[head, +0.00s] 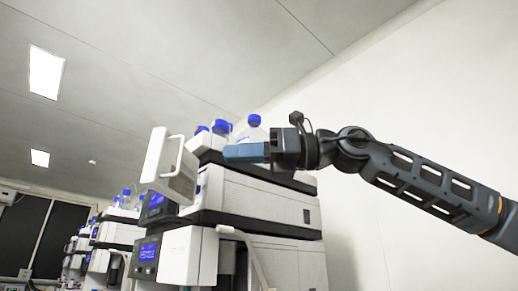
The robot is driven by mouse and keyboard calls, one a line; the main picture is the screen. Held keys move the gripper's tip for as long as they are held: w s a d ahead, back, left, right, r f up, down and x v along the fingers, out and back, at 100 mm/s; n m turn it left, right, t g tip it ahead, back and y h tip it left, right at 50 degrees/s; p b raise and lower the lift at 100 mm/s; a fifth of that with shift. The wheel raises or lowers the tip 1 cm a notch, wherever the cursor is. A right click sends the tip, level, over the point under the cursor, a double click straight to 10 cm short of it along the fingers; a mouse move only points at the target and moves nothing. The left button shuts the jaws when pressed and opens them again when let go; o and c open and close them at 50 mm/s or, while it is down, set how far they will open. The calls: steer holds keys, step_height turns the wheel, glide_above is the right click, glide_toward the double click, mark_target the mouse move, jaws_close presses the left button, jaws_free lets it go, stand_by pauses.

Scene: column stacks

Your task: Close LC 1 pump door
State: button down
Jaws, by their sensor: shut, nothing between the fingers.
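A stack of white and dark-grey column modules (262,205) stands in the middle of the head view. A white door panel with a loop handle (160,158) juts out, swung open, at the upper left front of this stack; I cannot read a label that marks it as LC 1 pump. My gripper (230,152) reaches in from the right, with its blue-grey fingers shut and empty. It points left, to the right of the door panel and at about its height. I see a gap between the fingertips and the panel, but its depth is unclear.
Bottles with blue caps (253,122) stand on top of the stack behind my gripper. A lit blue display (148,252) and a white lower panel (188,256) are on its front. More similar stacks (115,236) recede at the left. A bare wall fills the right.

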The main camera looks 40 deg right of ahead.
steer(key=p+x, duration=0.1)
steer(key=x, duration=0.6)
steer(key=shift+w+a, duration=0.15)
steer(key=shift+a, duration=0.05)
